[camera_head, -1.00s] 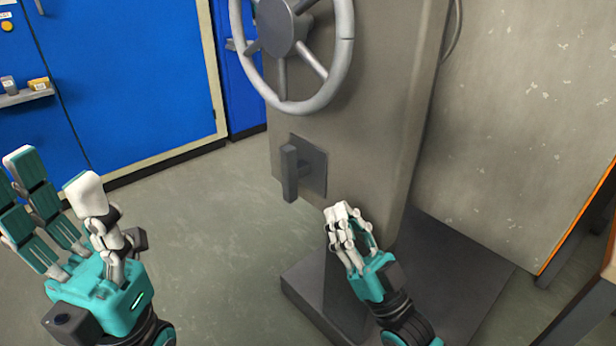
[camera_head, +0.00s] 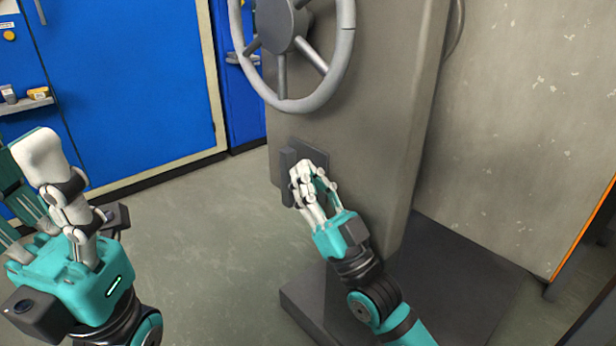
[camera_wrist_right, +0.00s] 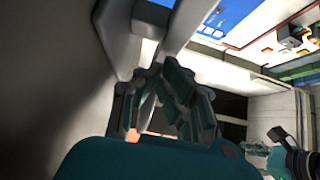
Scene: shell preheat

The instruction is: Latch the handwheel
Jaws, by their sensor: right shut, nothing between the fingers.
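The grey handwheel (camera_head: 330,88) is on the upper face of the grey column, with its top cut off by the head view. Below it a dark latch lever (camera_head: 288,172) stands upright on a square plate (camera_head: 312,150). My right gripper (camera_head: 303,172) is shut and empty, with its fingers right beside the lever and partly hiding it and the plate. I cannot tell whether they touch. In the right wrist view the fingers (camera_wrist_right: 165,85) are bunched together. My left gripper (camera_head: 40,165) is open at the lower left, away from the column, with part of it outside the view.
The grey column (camera_head: 385,120) stands on a dark base plate (camera_head: 450,265). A blue cabinet (camera_head: 130,90) with a small shelf (camera_head: 25,103) is at the back left. An orange-edged frame (camera_head: 580,235) is at the right. The floor between the left gripper and the column is clear.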

